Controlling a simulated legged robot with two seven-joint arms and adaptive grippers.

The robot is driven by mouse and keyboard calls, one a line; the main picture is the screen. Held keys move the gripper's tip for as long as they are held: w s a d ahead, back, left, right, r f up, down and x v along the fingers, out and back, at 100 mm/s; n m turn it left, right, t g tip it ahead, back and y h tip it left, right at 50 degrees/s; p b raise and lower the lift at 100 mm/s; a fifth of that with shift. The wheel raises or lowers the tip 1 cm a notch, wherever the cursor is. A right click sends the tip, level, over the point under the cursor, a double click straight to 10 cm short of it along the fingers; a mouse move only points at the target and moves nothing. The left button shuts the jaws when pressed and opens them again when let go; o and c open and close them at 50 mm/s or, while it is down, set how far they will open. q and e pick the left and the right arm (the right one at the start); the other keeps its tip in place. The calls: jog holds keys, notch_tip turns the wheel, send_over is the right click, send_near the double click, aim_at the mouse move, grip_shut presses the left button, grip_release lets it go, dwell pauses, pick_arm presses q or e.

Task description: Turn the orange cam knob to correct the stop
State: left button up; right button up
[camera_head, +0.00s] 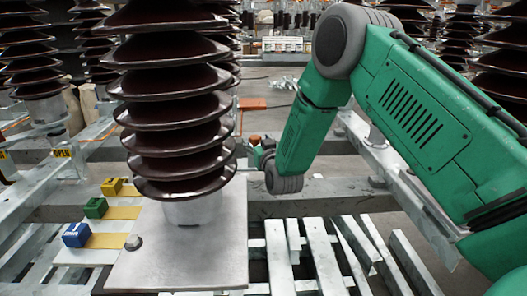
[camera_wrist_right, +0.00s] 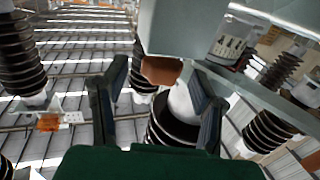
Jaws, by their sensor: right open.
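The orange cam knob (camera_wrist_right: 160,70) shows brownish orange in the right wrist view, at the lower edge of a grey housing (camera_wrist_right: 185,25). My right gripper (camera_wrist_right: 157,82) is open, with one dark finger on each side of the knob in that view. I cannot tell whether either finger touches it. In the head view a small orange piece (camera_head: 254,139), probably the knob, shows just left of my green right arm's end. There my right gripper (camera_head: 262,152) is small and partly hidden by the wrist. My left gripper is not in view.
A large brown ribbed insulator (camera_head: 175,110) stands on a metal plate (camera_head: 185,260) left of my right arm. Blue (camera_head: 76,235), green (camera_head: 96,207) and yellow (camera_head: 112,187) blocks sit at the left. Slatted metal beams (camera_head: 318,255) lie below the arm.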

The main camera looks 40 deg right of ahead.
jog(key=v, duration=0.9)
jog(key=shift+s, duration=0.4)
jog(key=shift+a, duration=0.1)
jog(key=w+d+b, duration=0.1)
jog(key=w+b, duration=0.2)
jog(key=b, duration=0.1)
jog(key=w+d+n+y+b, duration=0.1)
jog(key=w+b, duration=0.3)
jog(key=b, duration=0.1)
jog(key=w+d+y+b, duration=0.1)
jog(key=w+b, duration=0.3)
jog(key=b, duration=0.1)
jog(key=shift+w+d+f+n, duration=0.15)
jog(key=shift+w+n, duration=0.1)
jog(key=shift+n, duration=0.15)
grip_shut()
